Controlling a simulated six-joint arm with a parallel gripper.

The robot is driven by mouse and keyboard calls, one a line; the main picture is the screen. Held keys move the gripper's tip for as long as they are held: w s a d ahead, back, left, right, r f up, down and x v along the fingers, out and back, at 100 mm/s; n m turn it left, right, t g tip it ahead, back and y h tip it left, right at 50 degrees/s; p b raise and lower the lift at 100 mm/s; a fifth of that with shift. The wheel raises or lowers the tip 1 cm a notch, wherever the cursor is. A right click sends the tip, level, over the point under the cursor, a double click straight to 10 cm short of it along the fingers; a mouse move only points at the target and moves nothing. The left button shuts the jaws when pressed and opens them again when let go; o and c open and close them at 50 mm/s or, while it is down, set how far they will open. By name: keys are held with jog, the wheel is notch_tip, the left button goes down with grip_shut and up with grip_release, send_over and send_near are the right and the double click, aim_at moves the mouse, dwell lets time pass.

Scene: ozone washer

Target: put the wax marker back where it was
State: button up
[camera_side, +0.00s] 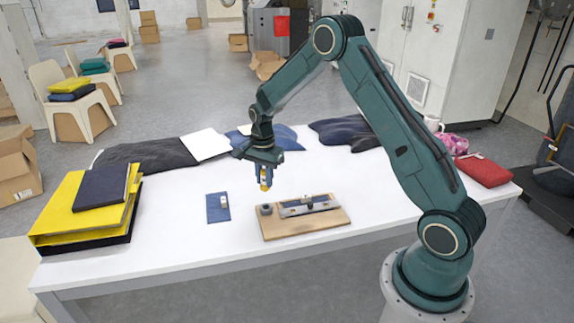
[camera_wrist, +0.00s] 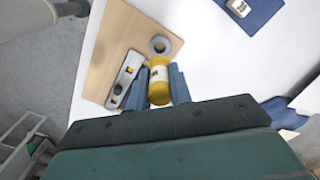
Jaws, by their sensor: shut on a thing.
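The wax marker (camera_side: 265,179) is a short yellow cylinder with a pale label band. My gripper (camera_side: 267,182) is shut on it and holds it in the air above the white table, behind the wooden board. The wooden board (camera_side: 283,227) carries a round grey holder (camera_side: 266,209) with a hole, which also shows in the wrist view (camera_wrist: 159,46) just beyond the marker. The marker is apart from this holder.
A grey metal fixture (camera_side: 309,205) lies on the board beside the holder. A blue pad (camera_side: 213,214) with a small white labelled piece (camera_side: 224,201) lies to the left. Folded clothes (camera_side: 152,158) and yellow folders (camera_side: 65,207) stand around the table edges. The table between is clear.

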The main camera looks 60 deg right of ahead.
aim_at(264, 170)
jog(key=shift+f, duration=3.45)
jog(key=shift+f, duration=0.25)
jog(key=o, duration=0.8)
notch_tip(264, 170, up, 12)
jog(key=shift+r, duration=0.3)
